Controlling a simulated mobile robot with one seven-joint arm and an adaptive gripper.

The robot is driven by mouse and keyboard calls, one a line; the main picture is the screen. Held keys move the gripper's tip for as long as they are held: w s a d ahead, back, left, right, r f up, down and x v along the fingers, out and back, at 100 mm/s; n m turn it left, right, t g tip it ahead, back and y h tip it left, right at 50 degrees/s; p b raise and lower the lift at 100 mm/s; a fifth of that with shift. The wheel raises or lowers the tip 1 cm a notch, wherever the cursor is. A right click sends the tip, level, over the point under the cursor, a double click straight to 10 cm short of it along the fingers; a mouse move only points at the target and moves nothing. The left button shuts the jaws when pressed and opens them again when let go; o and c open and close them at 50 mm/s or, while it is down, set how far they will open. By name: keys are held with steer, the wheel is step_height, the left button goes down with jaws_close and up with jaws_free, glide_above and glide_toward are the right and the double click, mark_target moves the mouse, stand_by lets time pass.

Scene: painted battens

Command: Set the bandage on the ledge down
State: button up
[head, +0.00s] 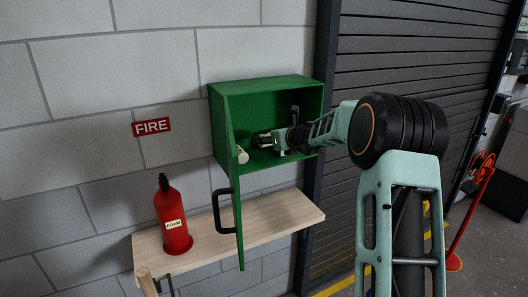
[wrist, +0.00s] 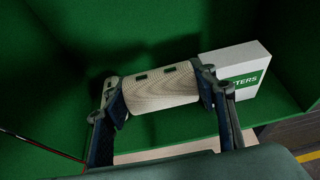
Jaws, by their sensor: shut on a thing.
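My gripper (head: 264,140) reaches from the right into an open green wall cabinet (head: 285,86). In the wrist view my gripper (wrist: 162,98) is shut on the bandage (wrist: 160,88), a cream woven roll lying crosswise between the fingers. The roll is inside the cabinet; I cannot tell whether it touches the floor or back. The ledge (head: 275,217) is a pale wooden shelf on the wall below the cabinet. A strip of it shows past the cabinet's edge in the wrist view (wrist: 180,150).
A white box (wrist: 238,72) lettered "TERS" stands in the cabinet beside the right finger. The open green door (head: 234,195) with a black handle (head: 222,212) hangs over the ledge. A red foam extinguisher (head: 173,217) stands on the ledge's left. The ledge's right part is bare.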

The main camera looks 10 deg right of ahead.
mark_target(264, 158)
steer(key=shift+w+a+f, duration=0.35)
steer(key=shift+w+f, duration=0.1)
steer(key=shift+f, duration=0.2)
steer(key=shift+w+a+f, duration=0.3)
steer(key=shift+w+f, duration=0.15)
steer(key=shift+f, duration=0.15)
steer(key=shift+w+a+f+b, duration=0.15)
steer(key=shift+f+b, duration=0.1)
steer(key=shift+f, duration=0.7)
steer(key=shift+w+f+b, duration=0.1)
steer(key=shift+f+b, duration=0.1)
steer(key=shift+f, duration=0.7)
steer(key=shift+f, duration=0.15)
steer(key=o, duration=0.7)
steer(key=shift+c, duration=0.2)
